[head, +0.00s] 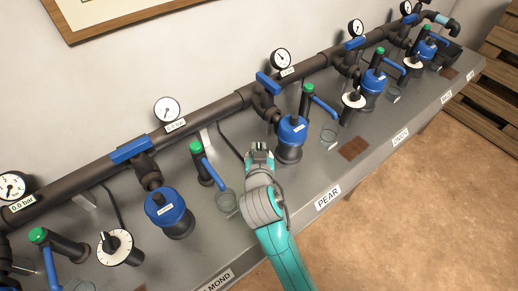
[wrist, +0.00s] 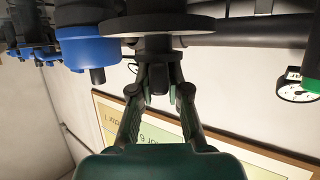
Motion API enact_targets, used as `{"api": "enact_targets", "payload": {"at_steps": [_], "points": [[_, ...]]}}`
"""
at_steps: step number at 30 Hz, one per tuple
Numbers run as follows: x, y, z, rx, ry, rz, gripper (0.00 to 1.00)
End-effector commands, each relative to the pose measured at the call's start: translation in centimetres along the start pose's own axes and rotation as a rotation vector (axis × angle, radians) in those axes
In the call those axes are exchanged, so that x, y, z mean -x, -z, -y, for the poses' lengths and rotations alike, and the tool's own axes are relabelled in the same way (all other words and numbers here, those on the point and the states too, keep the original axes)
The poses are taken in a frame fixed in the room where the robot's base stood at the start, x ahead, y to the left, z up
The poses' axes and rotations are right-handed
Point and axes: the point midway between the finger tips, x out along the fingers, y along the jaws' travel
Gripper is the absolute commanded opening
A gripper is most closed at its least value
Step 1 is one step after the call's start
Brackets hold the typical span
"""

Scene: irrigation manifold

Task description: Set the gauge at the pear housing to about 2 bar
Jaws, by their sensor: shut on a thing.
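The PEAR label (head: 328,196) is on the bench front, near a blue-capped housing (head: 291,130). A round white gauge (head: 280,58) stands on the pipe behind it. Its needle and the small bar tag (head: 288,72) are too small to read. My gripper (head: 260,151) is left of the housing and covers the dial there. In the wrist view, which is upside down, my gripper (wrist: 159,75) is shut on the dark knob (wrist: 157,44) of a round dial (wrist: 118,28). A blue housing (wrist: 88,50) is beside it.
A blue pipe lever (head: 268,82) is behind the housing. Green-capped posts with blue levers stand on both sides, one at left (head: 200,160) and one at right (head: 308,95). Glass cups, one at left (head: 226,201), sit close by. A brown mat (head: 353,149) lies at right.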

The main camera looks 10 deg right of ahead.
Motion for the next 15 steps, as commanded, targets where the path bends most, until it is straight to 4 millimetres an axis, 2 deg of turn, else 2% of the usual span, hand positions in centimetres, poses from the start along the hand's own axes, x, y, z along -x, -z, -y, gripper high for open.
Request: {"api": "enact_targets", "payload": {"at_steps": [15], "points": [[-0.02,-0.03,0.0,-0.017,-0.04,0.001,0.0]]}}
